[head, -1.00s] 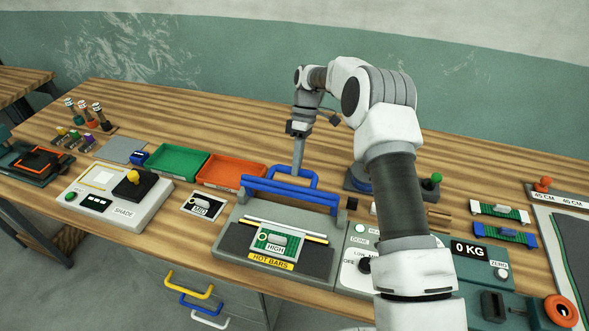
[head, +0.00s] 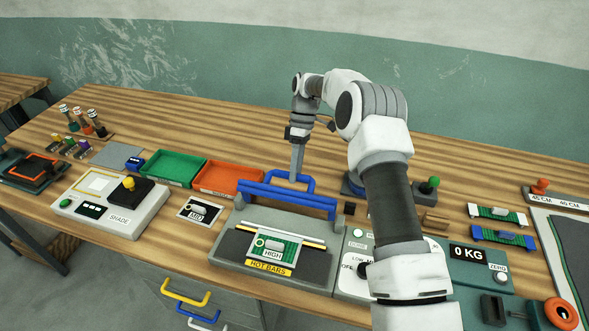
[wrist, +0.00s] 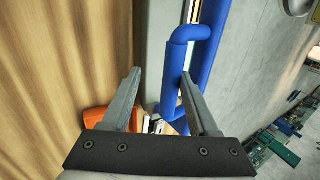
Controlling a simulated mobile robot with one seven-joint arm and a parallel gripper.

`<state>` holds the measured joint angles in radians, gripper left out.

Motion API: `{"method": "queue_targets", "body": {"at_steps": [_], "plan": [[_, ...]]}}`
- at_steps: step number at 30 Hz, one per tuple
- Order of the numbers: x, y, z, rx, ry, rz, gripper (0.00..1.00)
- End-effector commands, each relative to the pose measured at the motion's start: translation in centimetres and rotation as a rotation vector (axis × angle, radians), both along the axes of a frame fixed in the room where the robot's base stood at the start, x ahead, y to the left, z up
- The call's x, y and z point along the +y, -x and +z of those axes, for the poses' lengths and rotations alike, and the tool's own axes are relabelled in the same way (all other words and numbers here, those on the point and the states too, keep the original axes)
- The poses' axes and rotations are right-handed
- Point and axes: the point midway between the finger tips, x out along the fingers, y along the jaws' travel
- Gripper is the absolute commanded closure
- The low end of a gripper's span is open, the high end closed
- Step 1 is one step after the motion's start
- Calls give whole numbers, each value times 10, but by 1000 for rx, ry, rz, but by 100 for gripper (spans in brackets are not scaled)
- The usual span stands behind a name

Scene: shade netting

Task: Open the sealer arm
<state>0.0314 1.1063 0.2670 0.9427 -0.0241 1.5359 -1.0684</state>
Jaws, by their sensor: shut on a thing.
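The sealer (head: 228,243) stands at the bench's front middle, with a yellow HOT BARS label and a green HIGH card on its bed. Its arm (head: 290,197), with a thick blue bar, is raised at the back, leaving the bed uncovered. A blue loop handle (head: 311,186) stands behind the bar. My gripper (head: 296,178) reaches down from behind and is shut on this handle. In the wrist view, my gripper (wrist: 160,76) has the blue handle (wrist: 173,70) against its right finger; the fingers stand apart, and the exact contact is partly hidden.
Green (head: 174,167) and orange (head: 229,178) trays lie left of the sealer. A SHADE control box (head: 117,218) is further left. A LOW/OFF dial panel (head: 351,280) and a 0 KG scale (head: 479,272) stand right, partly behind my arm.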

Motion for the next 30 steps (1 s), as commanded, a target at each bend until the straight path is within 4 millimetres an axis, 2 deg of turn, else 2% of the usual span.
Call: {"method": "queue_targets", "body": {"at_steps": [14,25,30], "plan": [[1,-3,8,-2,-3,1,48],[-7,-23,48,-3,-3,0,48],[-9,-29,59,-1,-1,0,48]]}}
